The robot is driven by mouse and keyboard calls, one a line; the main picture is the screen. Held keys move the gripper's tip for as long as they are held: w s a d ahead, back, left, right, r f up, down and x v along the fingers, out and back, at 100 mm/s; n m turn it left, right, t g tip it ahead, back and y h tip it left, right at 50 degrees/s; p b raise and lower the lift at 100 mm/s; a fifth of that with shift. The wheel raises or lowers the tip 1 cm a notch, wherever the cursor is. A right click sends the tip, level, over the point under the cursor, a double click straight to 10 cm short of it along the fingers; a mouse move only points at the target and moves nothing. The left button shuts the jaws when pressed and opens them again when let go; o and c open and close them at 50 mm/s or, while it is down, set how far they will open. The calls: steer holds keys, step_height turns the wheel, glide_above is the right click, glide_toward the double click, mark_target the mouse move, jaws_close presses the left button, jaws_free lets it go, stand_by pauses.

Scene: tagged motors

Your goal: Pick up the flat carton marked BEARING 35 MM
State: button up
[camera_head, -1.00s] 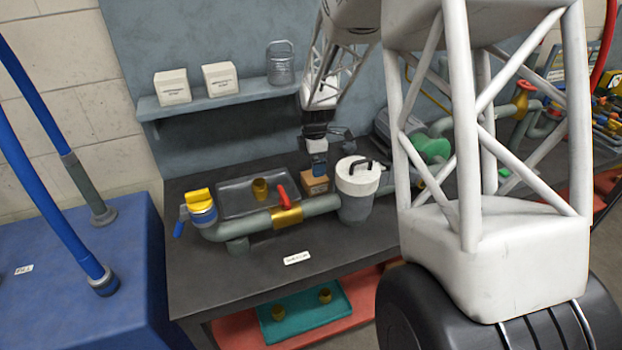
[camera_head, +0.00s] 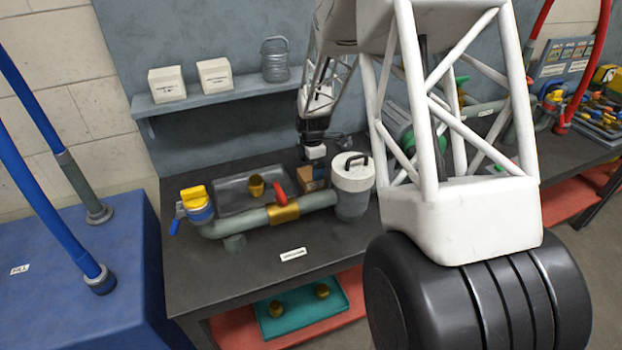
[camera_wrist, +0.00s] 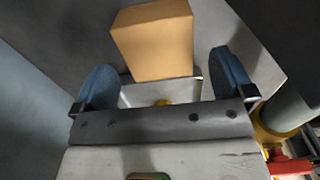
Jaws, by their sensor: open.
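A brown carton (camera_head: 306,178) stands on the bench beside the white-lidded canister; its marking cannot be read. My gripper (camera_head: 315,172) is low at this carton in the head view, coming from above. In the wrist view, my gripper (camera_wrist: 162,68) is open, with one blue finger on each side. The plain tan carton (camera_wrist: 153,42) shows between and beyond the fingertips, with a gap on both sides. No label shows on its visible faces there. Two white cartons, left (camera_head: 167,85) and right (camera_head: 215,76), sit on the wall shelf; their print is too small to read.
A grey tray (camera_head: 226,207) with a brass part lies left of the brown carton. A pipe (camera_head: 240,222) with a red-handled valve runs in front. The grey canister (camera_head: 352,200) stands close on the right. The bench front around a white label (camera_head: 292,254) is clear.

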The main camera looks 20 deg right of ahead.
steer(key=shift+f, duration=0.3)
steer(key=shift+f, duration=0.15)
steer(key=shift+w+f, duration=0.15)
steer(key=shift+f, duration=2.3)
steer(key=shift+c, duration=0.2)
steer(key=c, duration=1)
